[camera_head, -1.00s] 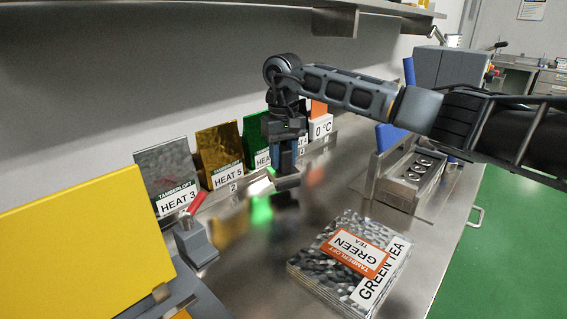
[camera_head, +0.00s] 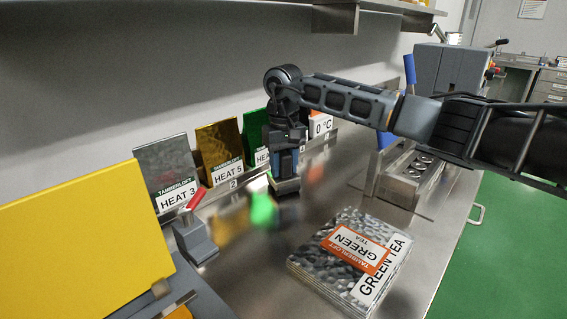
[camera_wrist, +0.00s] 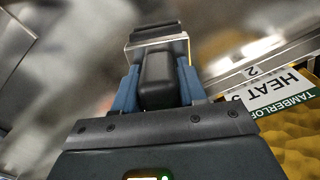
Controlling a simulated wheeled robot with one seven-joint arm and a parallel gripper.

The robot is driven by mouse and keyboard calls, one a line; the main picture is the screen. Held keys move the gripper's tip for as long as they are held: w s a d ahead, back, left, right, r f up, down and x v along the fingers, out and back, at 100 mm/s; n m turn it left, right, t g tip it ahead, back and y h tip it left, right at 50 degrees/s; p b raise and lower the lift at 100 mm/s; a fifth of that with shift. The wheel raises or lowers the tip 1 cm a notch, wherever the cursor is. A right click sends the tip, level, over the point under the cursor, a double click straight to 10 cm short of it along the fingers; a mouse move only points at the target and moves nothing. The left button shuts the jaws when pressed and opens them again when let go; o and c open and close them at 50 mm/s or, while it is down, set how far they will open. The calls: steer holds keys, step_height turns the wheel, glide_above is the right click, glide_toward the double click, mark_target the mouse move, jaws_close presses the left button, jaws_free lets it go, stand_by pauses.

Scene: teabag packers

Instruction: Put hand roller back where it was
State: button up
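My gripper (camera_head: 285,170) is upright over the steel bench, in front of the row of standing pouches. In the wrist view its blue fingers (camera_wrist: 157,92) are closed on the dark grey handle of what looks like the hand roller (camera_wrist: 158,72). A thin metal frame and a black roller end show beyond the fingertips. In the head view the roller end (camera_head: 286,188) hangs below the fingers, close to the bench top; I cannot tell whether it touches.
A grey block with a red lever (camera_head: 195,238) stands left of my gripper. Upright pouches (camera_head: 167,168) with HEAT labels line the wall. A stack of green tea pouches (camera_head: 335,285) lies at the front, and a metal tray (camera_head: 402,188) with round inserts stands right. Bench between is clear.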

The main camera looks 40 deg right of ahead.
mark_target(284, 152)
steer(key=o, duration=0.4)
steer(key=shift+a+f, duration=0.1)
steer(key=shift+f, duration=0.1)
step_height(284, 152, up, 14)
steer(key=shift+f, duration=0.25)
stand_by(0.4)
